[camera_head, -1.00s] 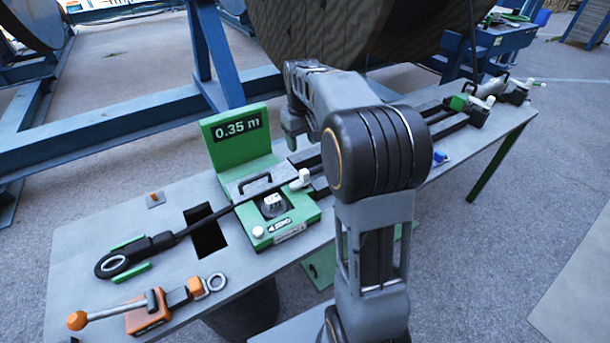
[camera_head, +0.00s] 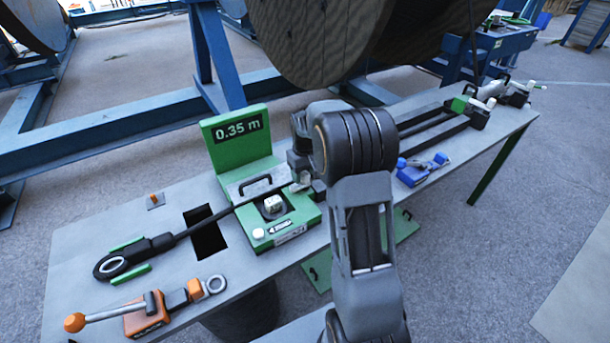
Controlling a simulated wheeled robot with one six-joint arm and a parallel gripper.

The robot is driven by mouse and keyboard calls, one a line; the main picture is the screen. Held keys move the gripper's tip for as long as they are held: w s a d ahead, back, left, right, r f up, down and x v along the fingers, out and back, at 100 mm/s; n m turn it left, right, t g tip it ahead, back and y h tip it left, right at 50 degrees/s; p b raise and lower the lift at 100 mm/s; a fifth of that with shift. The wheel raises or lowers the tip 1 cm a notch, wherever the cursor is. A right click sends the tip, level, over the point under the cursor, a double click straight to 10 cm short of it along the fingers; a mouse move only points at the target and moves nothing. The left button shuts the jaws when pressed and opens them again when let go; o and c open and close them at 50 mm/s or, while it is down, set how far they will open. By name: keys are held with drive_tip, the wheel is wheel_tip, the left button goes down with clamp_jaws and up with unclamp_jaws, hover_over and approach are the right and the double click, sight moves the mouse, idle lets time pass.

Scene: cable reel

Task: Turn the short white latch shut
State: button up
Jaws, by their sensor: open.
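The green measuring unit (camera_head: 240,143) with the "0.35 m" display stands on the grey bench. My gripper (camera_head: 299,176) is just above and behind this piece, pointing down. Its jaws are open, but the fingers are mostly hidden by my arm, and I cannot tell whether they touch the piece.
An orange clamp tool (camera_head: 147,315) lies at the front left. A black cable end (camera_head: 125,262) lies between green guides. A blue tool (camera_head: 420,168) lies right of my arm. The large reel (camera_head: 320,40) stands close behind the bench.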

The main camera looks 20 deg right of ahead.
drive_tip(key=shift+f, duration=0.4)
drive_tip(key=shift+c, duration=0.4)
drive_tip(key=c, duration=0.8)
drive_tip(key=shift+c, duration=0.2)
